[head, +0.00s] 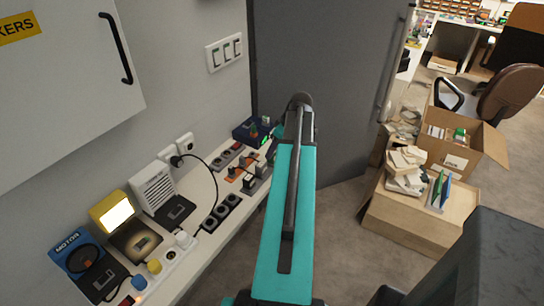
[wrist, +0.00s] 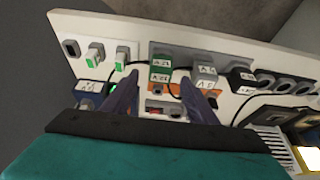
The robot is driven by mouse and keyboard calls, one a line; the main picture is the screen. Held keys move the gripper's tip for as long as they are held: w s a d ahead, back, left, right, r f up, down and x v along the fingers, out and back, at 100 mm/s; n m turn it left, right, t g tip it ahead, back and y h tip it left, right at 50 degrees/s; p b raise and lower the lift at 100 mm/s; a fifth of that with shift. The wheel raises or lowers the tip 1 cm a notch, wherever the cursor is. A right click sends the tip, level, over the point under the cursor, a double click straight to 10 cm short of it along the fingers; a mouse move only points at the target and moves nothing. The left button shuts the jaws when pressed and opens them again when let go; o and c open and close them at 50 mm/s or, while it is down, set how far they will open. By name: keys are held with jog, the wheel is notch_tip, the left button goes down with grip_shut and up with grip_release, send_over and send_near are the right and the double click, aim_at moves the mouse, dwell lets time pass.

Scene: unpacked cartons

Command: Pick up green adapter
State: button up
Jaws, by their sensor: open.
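A green adapter (wrist: 160,70) with a white label stands on a grey strip in the wrist view, beyond and between my fingertips. My gripper (wrist: 160,84) is open and empty, with one dark finger on each side of an orange strip. I cannot tell how high the fingertips are above the shelf. Two smaller green-and-white plugs (wrist: 95,56) are at the left. In the head view my teal arm hides most of my gripper and the green adapter's surroundings.
A grey adapter (wrist: 205,75) and a black adapter (wrist: 240,79) stand right of the green one. A blue box (wrist: 90,90) is beside my left finger. Black cable curves across the white shelf (wrist: 70,20). A grey cabinet (head: 325,85) stands behind the shelf's far end.

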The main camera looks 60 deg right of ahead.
jog(key=shift+x, duration=1)
grip_shut()
